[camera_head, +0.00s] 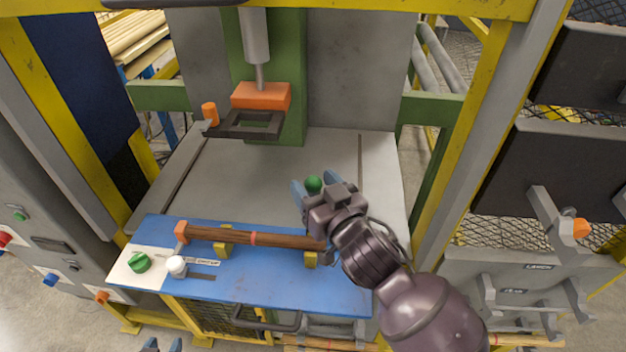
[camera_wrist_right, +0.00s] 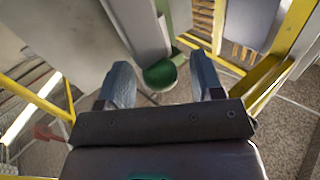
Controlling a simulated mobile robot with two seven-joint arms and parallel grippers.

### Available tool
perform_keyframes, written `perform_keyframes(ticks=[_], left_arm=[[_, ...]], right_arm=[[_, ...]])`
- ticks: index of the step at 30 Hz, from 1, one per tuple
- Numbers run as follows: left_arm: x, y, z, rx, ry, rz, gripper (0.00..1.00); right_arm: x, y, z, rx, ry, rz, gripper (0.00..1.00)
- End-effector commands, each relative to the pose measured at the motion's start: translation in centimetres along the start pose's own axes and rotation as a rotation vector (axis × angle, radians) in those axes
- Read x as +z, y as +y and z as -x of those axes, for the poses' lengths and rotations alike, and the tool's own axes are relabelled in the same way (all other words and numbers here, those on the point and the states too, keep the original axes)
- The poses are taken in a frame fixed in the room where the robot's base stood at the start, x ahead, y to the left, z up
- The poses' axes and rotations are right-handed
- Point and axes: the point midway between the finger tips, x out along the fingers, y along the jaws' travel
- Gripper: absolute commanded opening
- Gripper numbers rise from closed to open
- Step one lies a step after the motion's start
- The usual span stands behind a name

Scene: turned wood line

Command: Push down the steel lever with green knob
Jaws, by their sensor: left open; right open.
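The green ball knob (camera_head: 314,184) shows at the tips of my right gripper (camera_head: 315,181), above the grey plate in the head view. In the right wrist view the green knob (camera_wrist_right: 160,74) lies between the two blue-grey fingers of my right gripper (camera_wrist_right: 160,80), with gaps on both sides. That gripper is open, and its fingers do not appear to grip the knob. The steel lever arm is mostly hidden behind my gripper and wrist. My left gripper (camera_head: 161,345) is open at the bottom edge, only its fingertips showing, away from the knob.
A blue bench (camera_head: 300,284) holds a brown turned rod (camera_head: 270,239) on yellow supports, partly behind my right arm. A green dial (camera_head: 139,262) and white knob (camera_head: 177,265) sit at its left. An orange press head (camera_head: 262,96) hangs behind. Yellow posts (camera_head: 480,140) flank the station.

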Motion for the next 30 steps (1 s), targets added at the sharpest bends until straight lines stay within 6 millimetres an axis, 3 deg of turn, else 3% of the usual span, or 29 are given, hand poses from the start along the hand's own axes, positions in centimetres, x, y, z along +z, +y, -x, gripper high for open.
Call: perform_keyframes(ticks=[13,25,30], left_arm=[[0.09,-0.06,0.06,0.0,-0.003,-0.001,0.43],[0.2,-0.07,0.11,-0.001,-0.005,-0.001,0.43],[0.33,-0.06,0.03,-0.001,-0.005,-0.001,0.43]], right_arm=[[0.0,-0.01,-0.95,0.0,0.0,0.0,0.61],[0.0,-0.04,-0.92,-0.001,0.0,-0.001,0.0],[0.07,-0.11,-0.86,-0.002,0.004,0.0,0.0]])
